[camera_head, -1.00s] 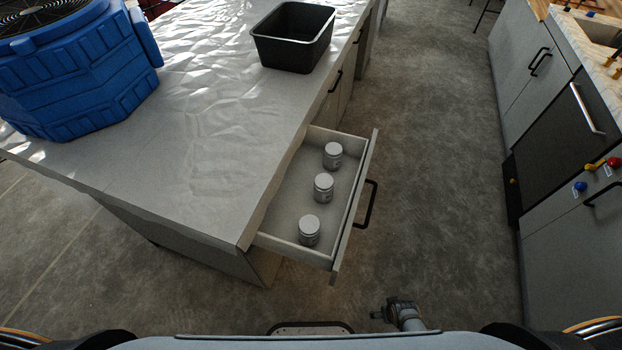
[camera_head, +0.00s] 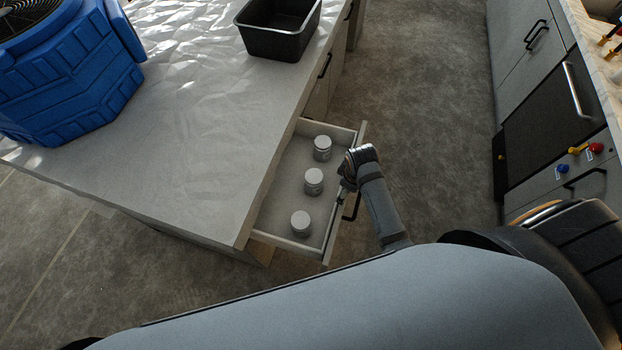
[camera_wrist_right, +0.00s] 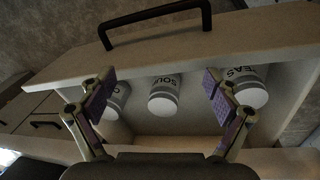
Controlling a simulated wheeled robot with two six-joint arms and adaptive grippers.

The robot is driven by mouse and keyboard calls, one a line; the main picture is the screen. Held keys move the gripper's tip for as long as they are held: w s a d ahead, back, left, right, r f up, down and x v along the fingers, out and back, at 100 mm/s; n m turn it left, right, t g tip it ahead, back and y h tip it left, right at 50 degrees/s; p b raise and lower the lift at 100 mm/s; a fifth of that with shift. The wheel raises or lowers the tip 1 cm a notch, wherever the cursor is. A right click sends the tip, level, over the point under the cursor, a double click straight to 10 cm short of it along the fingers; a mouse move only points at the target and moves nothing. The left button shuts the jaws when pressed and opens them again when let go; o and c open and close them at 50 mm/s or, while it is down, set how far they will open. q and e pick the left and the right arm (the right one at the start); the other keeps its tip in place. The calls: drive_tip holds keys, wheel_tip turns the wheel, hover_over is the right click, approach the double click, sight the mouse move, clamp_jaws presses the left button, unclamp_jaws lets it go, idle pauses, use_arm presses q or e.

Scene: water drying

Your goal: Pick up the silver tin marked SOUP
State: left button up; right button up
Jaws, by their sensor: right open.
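The silver tin marked SOUP (camera_wrist_right: 164,94) is the middle of three tins in the open drawer, with its lettering partly visible in the right wrist view. In the head view it is the middle tin (camera_head: 314,182), upright. My right gripper (camera_wrist_right: 160,86) is open and empty, and the SOUP tin appears between its spread fingers, apart from them. In the head view the right gripper (camera_head: 345,182) is at the drawer's front panel, to the right of the middle tin. My left gripper is not in view.
A tin marked with letters ending EAS (camera_wrist_right: 244,90) and another tin (camera_wrist_right: 117,100) flank it. The drawer (camera_head: 267,222) has a raised front with a black handle (camera_wrist_right: 155,22). A black bin (camera_head: 278,30) and blue machine (camera_head: 70,75) stand on the counter (camera_head: 200,150).

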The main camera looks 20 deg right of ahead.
sight(313, 177)
drive_tip(key=w+a+n, duration=0.3)
drive_tip(key=w+a+f+n+g, duration=0.1)
drive_tip(key=w+a+n, duration=0.2)
drive_tip(key=n, duration=0.1)
drive_tip(key=w+a+n, duration=0.3)
drive_tip(key=w+n, duration=0.1)
drive_tip(key=shift+w+a+f+g+y, duration=0.1)
drive_tip(key=shift+f+g+y, duration=0.2)
drive_tip(key=shift+g, duration=0.1)
drive_tip(key=shift+f, duration=0.1)
wheel_tip(313, 177, down, 5)
drive_tip(key=b, duration=0.5)
drive_tip(key=shift+f+b, duration=0.2)
drive_tip(key=shift+b, duration=0.4)
drive_tip(key=shift+r, duration=0.1)
drive_tip(key=shift+d, duration=0.2)
drive_tip(key=f+b, duration=0.1)
drive_tip(key=b, duration=0.1)
drive_tip(key=f+b, duration=0.2)
drive_tip(key=b, duration=0.1)
drive_tip(key=f+b, duration=0.2)
drive_tip(key=shift+w+d+f+b, duration=0.15)
drive_tip(key=shift+d+f+b, duration=0.05)
drive_tip(key=shift+d+b, duration=0.15)
drive_tip(key=shift+r, duration=0.25)
drive_tip(key=c, duration=1.7)
